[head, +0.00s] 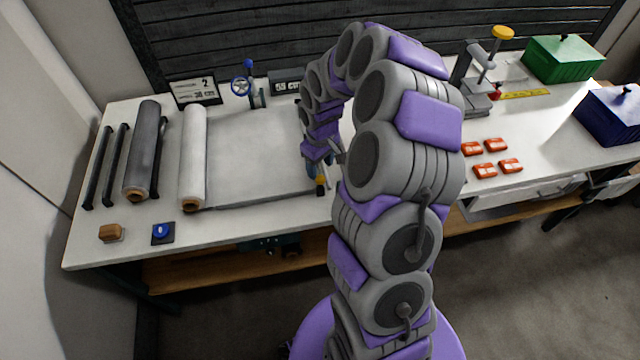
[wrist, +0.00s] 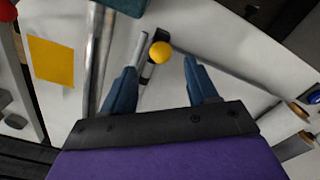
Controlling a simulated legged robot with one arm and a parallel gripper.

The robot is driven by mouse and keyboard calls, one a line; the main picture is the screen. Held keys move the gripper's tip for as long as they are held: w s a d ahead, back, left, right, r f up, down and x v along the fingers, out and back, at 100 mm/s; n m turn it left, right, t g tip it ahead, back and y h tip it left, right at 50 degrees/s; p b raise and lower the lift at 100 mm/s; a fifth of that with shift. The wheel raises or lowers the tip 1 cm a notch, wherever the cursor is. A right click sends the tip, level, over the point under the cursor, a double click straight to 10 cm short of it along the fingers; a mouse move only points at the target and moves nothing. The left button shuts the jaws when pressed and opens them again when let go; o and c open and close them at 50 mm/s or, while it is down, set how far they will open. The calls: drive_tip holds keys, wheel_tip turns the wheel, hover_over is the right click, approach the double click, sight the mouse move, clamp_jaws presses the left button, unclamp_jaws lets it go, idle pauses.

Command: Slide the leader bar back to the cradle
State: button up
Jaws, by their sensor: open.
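My gripper (wrist: 165,72) is open, with its two blue fingers apart. A yellow ball knob (wrist: 160,52) shows between and just beyond the fingertips, with a short silver bar (wrist: 141,48) and a dark piece beside it. This seems to be the leader bar's end; the jaws are not closed on it. In the head view the yellow knob (head: 320,181) is at the near right corner of the grey sheet (head: 255,150). My arm hides most of the sheet's right edge. The sheet runs left to a white roll (head: 193,155). I cannot tell which part is the cradle.
A dark roll (head: 143,150) and black bars (head: 98,165) lie at the left. A brown block (head: 111,232) and blue button (head: 162,231) sit near the front edge. Red boxes (head: 484,170), a green box (head: 562,58) and a blue box (head: 612,112) stand right.

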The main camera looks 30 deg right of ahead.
sight(320, 183)
wheel_tip(320, 183, down, 9)
drive_tip(key=shift+r+b, duration=0.15)
drive_tip(key=shift+b, duration=0.6)
drive_tip(key=shift+c, duration=0.2)
clamp_jaws()
